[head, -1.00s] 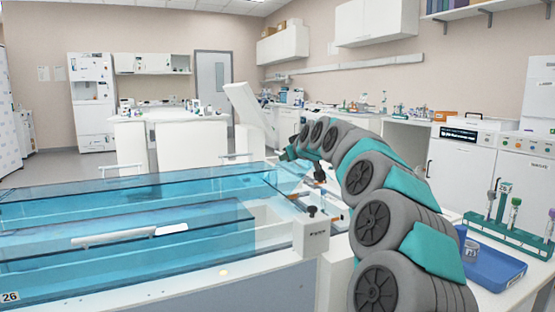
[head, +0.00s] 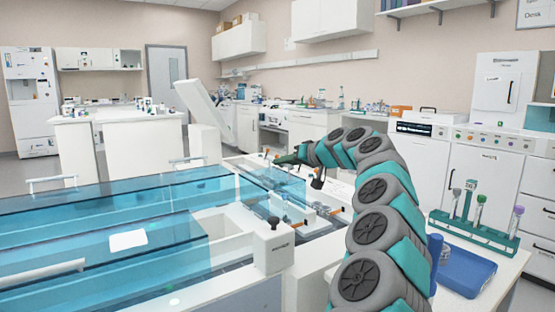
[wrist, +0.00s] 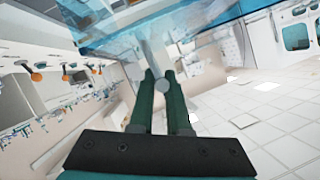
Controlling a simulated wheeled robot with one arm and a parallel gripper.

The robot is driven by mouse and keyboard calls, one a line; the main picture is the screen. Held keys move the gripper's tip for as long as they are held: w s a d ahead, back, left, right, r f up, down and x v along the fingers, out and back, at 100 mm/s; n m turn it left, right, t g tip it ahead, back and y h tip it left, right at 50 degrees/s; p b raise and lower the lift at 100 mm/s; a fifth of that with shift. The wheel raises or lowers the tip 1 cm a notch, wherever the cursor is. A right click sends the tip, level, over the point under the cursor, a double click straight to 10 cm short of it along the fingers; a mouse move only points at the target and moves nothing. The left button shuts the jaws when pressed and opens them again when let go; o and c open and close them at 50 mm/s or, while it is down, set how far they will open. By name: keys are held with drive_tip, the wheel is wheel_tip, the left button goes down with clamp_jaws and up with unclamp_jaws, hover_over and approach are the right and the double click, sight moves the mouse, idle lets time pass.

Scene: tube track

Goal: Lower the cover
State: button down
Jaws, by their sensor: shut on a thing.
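The cover is a clear blue panel (head: 262,188) over the right end of the long white track bench. It slants near my gripper. My gripper (head: 280,160) is at the far right corner of this panel, at the end of my bent arm. The blue panel (wrist: 120,25) shows just beyond the fingertips. The fingers hide much of the held part, and the head view shows it too small to make out.
More blue panels (head: 100,225) span the bench to the left. A white block with a dark knob (head: 273,247) stands at the near right corner. A green tube rack (head: 474,232) and blue tray (head: 465,270) are on the right counter. A white tilted panel (head: 203,105) stands behind.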

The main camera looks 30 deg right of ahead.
drive_tip(key=shift+d+f, duration=0.25)
drive_tip(key=shift+d, duration=0.15)
drive_tip(key=c, duration=0.9)
unclamp_jaws()
drive_tip(key=shift+s, duration=0.1)
drive_tip(key=b+v, duration=0.1)
drive_tip(key=v, duration=0.6)
drive_tip(key=shift+s+d+r, duration=0.1)
drive_tip(key=shift+s, duration=0.2)
